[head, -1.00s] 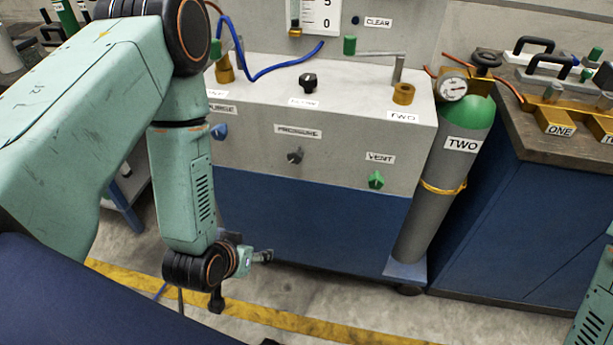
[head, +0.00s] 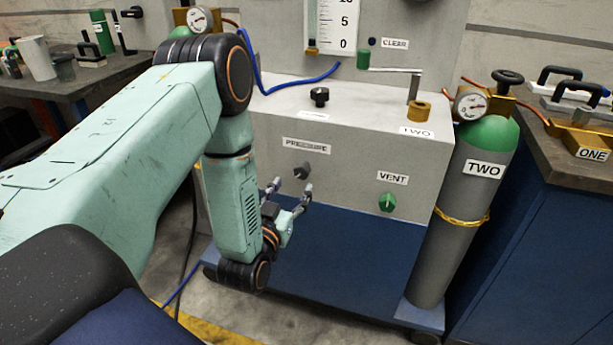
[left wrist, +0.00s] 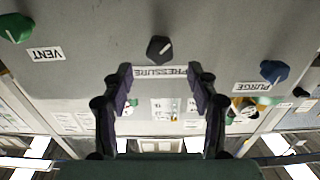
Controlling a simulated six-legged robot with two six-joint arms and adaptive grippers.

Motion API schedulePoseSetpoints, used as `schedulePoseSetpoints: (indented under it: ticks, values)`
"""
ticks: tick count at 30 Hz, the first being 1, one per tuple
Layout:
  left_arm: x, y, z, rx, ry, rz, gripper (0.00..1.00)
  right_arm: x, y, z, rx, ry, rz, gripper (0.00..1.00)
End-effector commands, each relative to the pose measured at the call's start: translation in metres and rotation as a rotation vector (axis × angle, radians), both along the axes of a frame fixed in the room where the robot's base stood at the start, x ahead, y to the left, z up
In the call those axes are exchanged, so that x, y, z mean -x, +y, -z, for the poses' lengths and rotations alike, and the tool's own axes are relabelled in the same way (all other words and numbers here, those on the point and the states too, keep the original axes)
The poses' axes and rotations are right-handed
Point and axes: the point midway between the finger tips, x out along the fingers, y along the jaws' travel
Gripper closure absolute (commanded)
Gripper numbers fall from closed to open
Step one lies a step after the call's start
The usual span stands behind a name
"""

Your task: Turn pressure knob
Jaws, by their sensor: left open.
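The pressure knob (head: 304,171) is a small dark grey knob on the front of the grey cabinet, below the PRESSURE label (head: 306,146). In the left wrist view the knob (left wrist: 159,49) is just beyond the fingertips, near the middle, with its label (left wrist: 160,72) upside down. My left gripper (head: 291,195) is in front of the cabinet, close to the knob and slightly below it. It is open, and nothing is between its fingers (left wrist: 160,88). I cannot tell whether a fingertip touches the cabinet. My right gripper is not in view.
The green vent knob (head: 387,202) is right of the pressure knob. The blue purge knob (left wrist: 274,71) shows in the wrist view. A black knob (head: 319,96) is on the cabinet top. Gas cylinder TWO (head: 470,200) stands at the cabinet's right. A bench (head: 560,175) stands farther right.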

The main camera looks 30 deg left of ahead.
Motion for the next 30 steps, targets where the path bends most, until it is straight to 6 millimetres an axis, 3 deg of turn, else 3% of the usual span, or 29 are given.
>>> schedulePoseSetpoints:
  ticks: [6,13,24,30]
  values:
    - [-0.035,0.009,0.001,-0.001,-0.004,-0.001,0.41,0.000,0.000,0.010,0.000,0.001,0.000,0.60]
    - [-0.061,0.012,0.001,0.000,0.000,0.002,0.41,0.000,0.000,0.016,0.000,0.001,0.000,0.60]
    - [-0.067,0.010,0.001,0.001,0.003,0.005,0.41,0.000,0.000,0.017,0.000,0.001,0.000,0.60]
    - [-0.067,0.010,0.001,0.001,0.003,0.004,0.58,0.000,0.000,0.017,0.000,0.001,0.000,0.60]
